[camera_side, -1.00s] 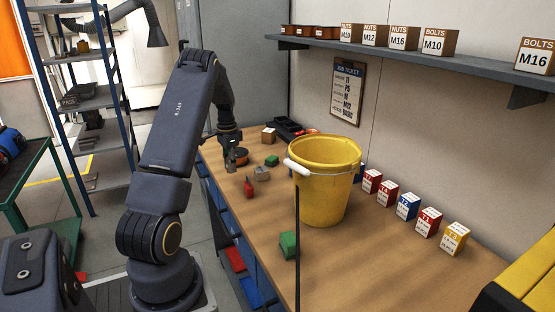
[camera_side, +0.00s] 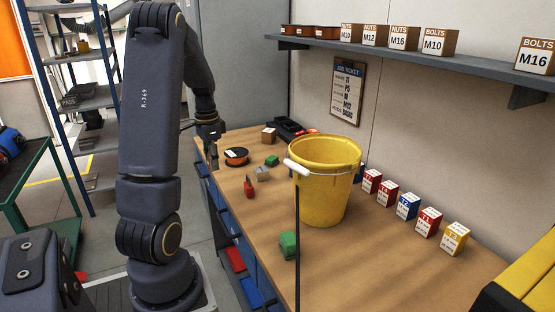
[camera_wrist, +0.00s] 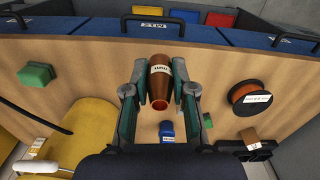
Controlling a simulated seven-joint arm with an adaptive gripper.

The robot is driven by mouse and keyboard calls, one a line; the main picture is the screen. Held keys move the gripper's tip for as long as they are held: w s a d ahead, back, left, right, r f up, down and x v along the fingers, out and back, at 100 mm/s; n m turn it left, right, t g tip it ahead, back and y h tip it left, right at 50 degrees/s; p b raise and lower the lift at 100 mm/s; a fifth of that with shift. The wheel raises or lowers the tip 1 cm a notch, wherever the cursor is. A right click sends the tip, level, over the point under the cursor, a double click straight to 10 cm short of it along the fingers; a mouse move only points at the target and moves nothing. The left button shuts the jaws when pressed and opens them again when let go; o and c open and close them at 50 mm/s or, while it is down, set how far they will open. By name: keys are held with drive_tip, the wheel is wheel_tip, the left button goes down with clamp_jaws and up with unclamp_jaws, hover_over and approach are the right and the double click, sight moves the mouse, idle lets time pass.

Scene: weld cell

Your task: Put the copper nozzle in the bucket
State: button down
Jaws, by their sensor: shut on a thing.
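My gripper (camera_wrist: 160,92) is shut on the copper nozzle (camera_wrist: 160,82), a brown tapered cylinder with a pale label band and an open reddish end, in the wrist view. In the side view my gripper (camera_side: 212,145) is at the bench's left edge, left of the spool; the nozzle is too small and dark to make out there. The yellow bucket (camera_side: 325,185) stands upright on the bench, well to the right of my gripper and nearer the side camera. It also shows at the lower left of the wrist view (camera_wrist: 85,125), with its white handle grip. Its inside bottom is hidden.
A dark-and-orange spool (camera_side: 236,157), a red item (camera_side: 249,188), a grey block (camera_side: 262,174) and green blocks (camera_side: 288,245) lie between my gripper and the bucket or nearby. Small labelled boxes (camera_side: 408,206) line the wall side. A shelf (camera_side: 400,58) hangs above.

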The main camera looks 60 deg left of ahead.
drive_tip(key=shift+s+d, duration=0.1)
drive_tip(key=shift+d, duration=0.1)
drive_tip(key=w+d+r+m, duration=0.2)
drive_tip(key=w+d+r, duration=0.3)
drive_tip(key=w+r, duration=0.5)
drive_tip(key=w+d+r+m, duration=0.1)
drive_tip(key=w+d+r, duration=0.5)
drive_tip(key=w, duration=0.7)
drive_tip(key=w+d+r+m, duration=0.2)
drive_tip(key=w+d, duration=0.3)
drive_tip(key=d, duration=0.1)
wheel_tip(320, 180, down, 11)
drive_tip(key=shift+s, duration=0.3)
